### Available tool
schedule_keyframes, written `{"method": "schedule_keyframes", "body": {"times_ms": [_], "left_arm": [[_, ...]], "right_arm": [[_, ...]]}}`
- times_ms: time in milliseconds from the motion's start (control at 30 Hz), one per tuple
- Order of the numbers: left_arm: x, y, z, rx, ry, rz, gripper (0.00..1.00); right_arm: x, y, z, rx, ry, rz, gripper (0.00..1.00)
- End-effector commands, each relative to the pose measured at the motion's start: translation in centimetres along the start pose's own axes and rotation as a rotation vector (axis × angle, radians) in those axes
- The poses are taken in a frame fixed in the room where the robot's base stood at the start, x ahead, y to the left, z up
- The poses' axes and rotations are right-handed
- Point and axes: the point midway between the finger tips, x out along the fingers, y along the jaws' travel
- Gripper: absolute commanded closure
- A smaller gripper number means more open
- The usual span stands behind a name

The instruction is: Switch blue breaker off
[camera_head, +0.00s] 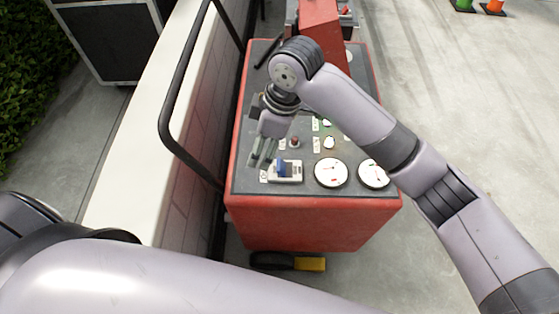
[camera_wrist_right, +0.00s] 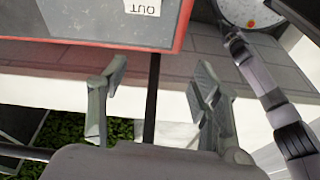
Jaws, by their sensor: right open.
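The blue breaker (camera_head: 290,167) is a blue lever on a white base, near the front left corner of the dark top of a red control cabinet (camera_head: 310,225). Its lever stands up from the base; I cannot tell whether it is on or off. My right gripper (camera_head: 262,162) is just left of and behind the breaker, fingers pointing down toward the panel. I cannot tell whether a finger touches it. In the right wrist view the gripper (camera_wrist_right: 160,88) is open with nothing between its fingers; the breaker does not show there. My left gripper is out of view.
Two round white gauges (camera_head: 331,173) sit right of the breaker. Small knobs and labels (camera_head: 328,143) lie behind them, partly hidden by my right arm. A black handrail (camera_head: 170,120) and a white-topped wall (camera_head: 125,170) run along the left. Open floor lies right.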

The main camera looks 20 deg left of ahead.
Motion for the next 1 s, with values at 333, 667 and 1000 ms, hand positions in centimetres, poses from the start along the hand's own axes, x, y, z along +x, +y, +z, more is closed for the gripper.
{"method": "schedule_keyframes", "body": {"times_ms": [333,667,1000], "left_arm": [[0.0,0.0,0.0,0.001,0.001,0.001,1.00],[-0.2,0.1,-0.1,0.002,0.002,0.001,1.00],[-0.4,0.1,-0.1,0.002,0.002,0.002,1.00]], "right_arm": [[-4.3,3.9,1.7,-0.108,-0.259,0.012,0.42],[-0.7,4.0,2.9,-0.109,-0.271,0.008,0.42],[6.6,4.2,4.8,-0.109,-0.270,0.008,0.42]]}}
